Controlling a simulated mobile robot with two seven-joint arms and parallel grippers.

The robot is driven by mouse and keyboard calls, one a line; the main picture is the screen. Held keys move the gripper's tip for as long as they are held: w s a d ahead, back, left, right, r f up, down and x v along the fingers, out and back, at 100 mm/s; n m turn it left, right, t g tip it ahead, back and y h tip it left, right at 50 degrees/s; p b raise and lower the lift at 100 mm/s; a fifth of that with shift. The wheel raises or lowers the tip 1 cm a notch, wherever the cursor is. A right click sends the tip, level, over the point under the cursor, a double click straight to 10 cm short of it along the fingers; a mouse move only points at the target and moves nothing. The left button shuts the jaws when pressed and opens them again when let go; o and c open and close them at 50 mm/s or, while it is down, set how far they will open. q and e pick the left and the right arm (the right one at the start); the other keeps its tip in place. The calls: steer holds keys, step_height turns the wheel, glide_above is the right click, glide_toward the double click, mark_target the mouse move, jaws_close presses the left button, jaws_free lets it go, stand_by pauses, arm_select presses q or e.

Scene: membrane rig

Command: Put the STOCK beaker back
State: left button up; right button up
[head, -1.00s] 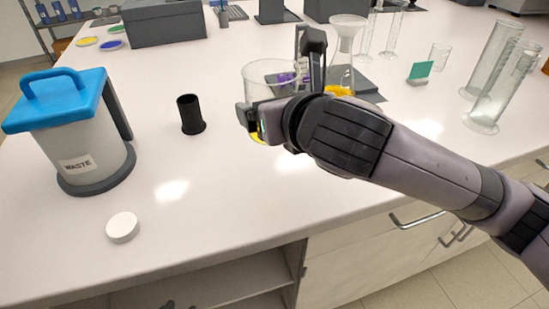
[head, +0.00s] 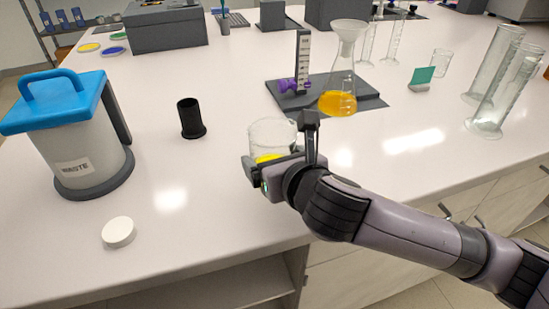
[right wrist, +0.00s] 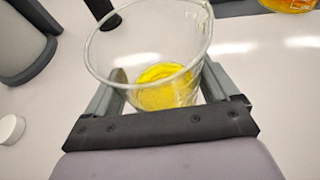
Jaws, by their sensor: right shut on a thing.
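A clear glass beaker (head: 272,134) is held upright between the fingers of my right gripper (head: 270,170), which is shut on it. The beaker (right wrist: 150,45) also shows close up in the right wrist view, between both fingers. Yellow shows at its bottom; I cannot tell whether this is liquid inside or a disc underneath. No STOCK label is readable. The beaker is low over the front of the bench; whether its base touches the top is hidden by the gripper. My left gripper is not in view.
A WASTE bin (head: 85,140) with a blue lid stands left, with a black cup (head: 190,118) and white cap (head: 118,232) nearby. Behind the beaker are a flask (head: 340,90) with orange liquid and a dark stand (head: 302,65). Glass cylinders (head: 492,90) stand right.

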steer(key=o, duration=1)
steer(key=shift+f, duration=0.15)
steer(key=shift+o, duration=0.2)
steer(key=shift+r, duration=0.2)
steer(key=v, duration=1.2)
steer(key=shift+p, duration=0.45)
